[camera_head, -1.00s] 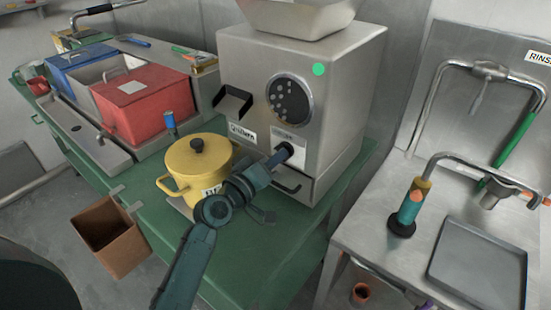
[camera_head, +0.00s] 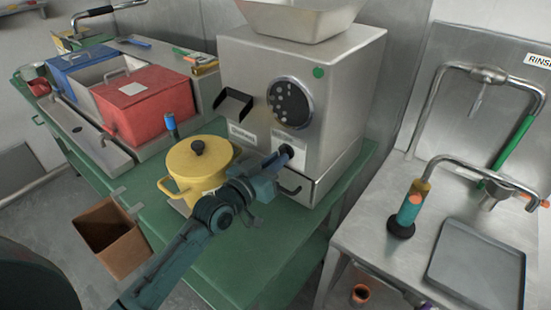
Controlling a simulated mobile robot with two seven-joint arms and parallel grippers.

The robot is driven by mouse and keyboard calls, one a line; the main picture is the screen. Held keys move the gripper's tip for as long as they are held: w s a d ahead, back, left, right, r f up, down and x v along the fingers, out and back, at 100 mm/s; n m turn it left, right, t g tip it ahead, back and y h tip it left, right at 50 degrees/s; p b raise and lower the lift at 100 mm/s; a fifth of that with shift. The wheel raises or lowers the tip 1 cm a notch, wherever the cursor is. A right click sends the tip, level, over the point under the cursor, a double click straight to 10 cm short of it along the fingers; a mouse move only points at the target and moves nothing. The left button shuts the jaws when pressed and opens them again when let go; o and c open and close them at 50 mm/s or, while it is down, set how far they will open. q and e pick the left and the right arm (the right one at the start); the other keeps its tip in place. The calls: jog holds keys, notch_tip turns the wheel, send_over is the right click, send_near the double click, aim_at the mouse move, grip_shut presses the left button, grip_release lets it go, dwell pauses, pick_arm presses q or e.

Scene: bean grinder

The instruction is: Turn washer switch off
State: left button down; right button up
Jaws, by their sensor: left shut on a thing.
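A grey metal machine (camera_head: 335,110) with a hopper on top stands on the green table. Its front has a round dark dial plate (camera_head: 289,102), a label and a small dark knob switch (camera_head: 287,150). A round green indicator (camera_head: 318,72) on its upper front looks dark. My left gripper (camera_head: 276,164) is at the knob, on the lower front of the machine, and is shut on it. Its fingers partly hide the knob, so the knob's angle is hard to read. My right gripper is not in view.
A yellow lidded pot (camera_head: 199,165) stands left of the machine, close to my left arm. A red bin (camera_head: 145,100) is further left. A brown box (camera_head: 110,235) hangs at the table's front. A steel sink counter (camera_head: 400,260) with a grey tray (camera_head: 477,277) is at right.

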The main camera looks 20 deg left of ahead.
pick_arm(q)
jog(key=shift+m+p, duration=0.3)
jog(key=shift+m, duration=0.7)
jog(key=c, duration=1.5)
grip_release()
jog(key=b+v, duration=0.1)
jog(key=v, duration=1.2)
jog(key=shift+s, duration=0.1)
jog(key=shift+s, duration=0.1)
